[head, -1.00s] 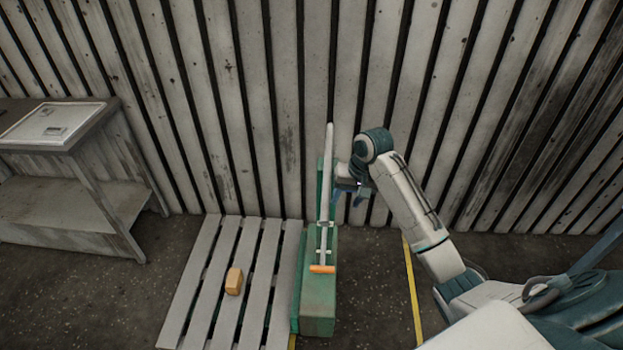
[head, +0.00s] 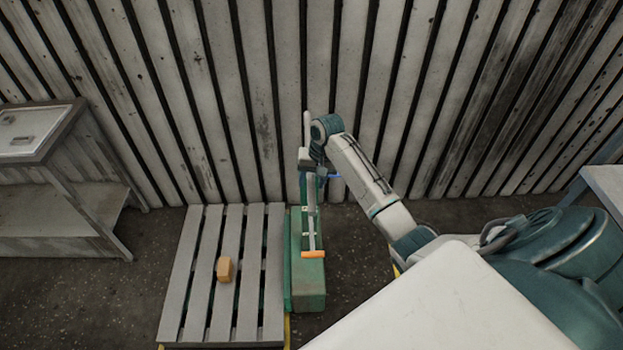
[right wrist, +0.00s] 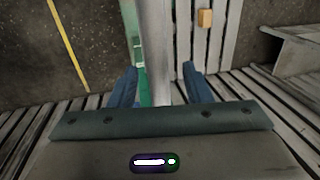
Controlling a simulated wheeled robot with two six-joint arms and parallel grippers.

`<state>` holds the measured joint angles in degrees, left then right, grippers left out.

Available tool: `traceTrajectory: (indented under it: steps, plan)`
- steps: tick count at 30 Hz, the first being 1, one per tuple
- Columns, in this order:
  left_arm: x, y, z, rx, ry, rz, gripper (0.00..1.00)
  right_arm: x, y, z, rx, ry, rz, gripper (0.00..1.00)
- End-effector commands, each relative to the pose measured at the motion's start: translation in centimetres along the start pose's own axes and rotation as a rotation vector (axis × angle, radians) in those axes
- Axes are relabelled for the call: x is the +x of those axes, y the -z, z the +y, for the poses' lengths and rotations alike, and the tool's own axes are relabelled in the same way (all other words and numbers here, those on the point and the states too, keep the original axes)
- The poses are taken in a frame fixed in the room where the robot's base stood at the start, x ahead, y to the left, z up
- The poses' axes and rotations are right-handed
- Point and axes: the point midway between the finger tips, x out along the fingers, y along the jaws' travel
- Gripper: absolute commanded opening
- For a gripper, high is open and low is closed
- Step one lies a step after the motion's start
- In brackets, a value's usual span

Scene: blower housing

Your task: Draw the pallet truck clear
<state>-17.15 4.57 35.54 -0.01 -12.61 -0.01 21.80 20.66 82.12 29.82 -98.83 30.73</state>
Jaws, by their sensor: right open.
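The pallet truck has a green body (head: 308,282) with an upright grey bar (head: 311,225) and an orange piece (head: 313,254) at the bar's lower end. It stands at the right side of a grey slatted pallet (head: 189,270). My right gripper (head: 320,176) is at the bar's upper part, and my arm hides some of the bar. In the right wrist view the two blue fingers of my right gripper (right wrist: 163,88) are open, with the grey bar (right wrist: 158,45) between them. I cannot tell whether they touch it. My left gripper is out of view.
A small orange-brown box (head: 224,269) sits on the pallet. A grey bench (head: 65,145) stands at the left, and a table edge (head: 607,185) shows at the right. A ribbed wall (head: 250,90) closes off the back. Dark floor (head: 160,235) is clear between bench and pallet.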

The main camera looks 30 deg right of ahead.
Motion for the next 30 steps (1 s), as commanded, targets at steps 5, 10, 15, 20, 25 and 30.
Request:
traceTrajectory:
  steps: [5,10,15,20,25,30]
  plan:
    - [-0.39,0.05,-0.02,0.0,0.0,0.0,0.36,1.06,-0.03,0.07,-0.001,-0.002,0.0,0.44]
    - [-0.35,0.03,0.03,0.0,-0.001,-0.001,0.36,1.22,-0.01,0.07,-0.001,-0.001,0.001,0.44]
    - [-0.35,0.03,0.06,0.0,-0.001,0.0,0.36,1.2,-0.02,0.06,-0.001,-0.001,0.001,0.29]
    - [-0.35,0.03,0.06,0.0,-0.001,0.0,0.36,1.18,-0.02,0.05,-0.001,-0.001,0.001,0.0]
    - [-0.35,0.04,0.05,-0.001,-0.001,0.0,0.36,1.16,-0.02,0.04,-0.001,-0.001,0.001,0.0]
    - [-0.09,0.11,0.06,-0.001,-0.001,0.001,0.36,1.23,0.41,0.0,0.0,-0.001,0.001,0.0]
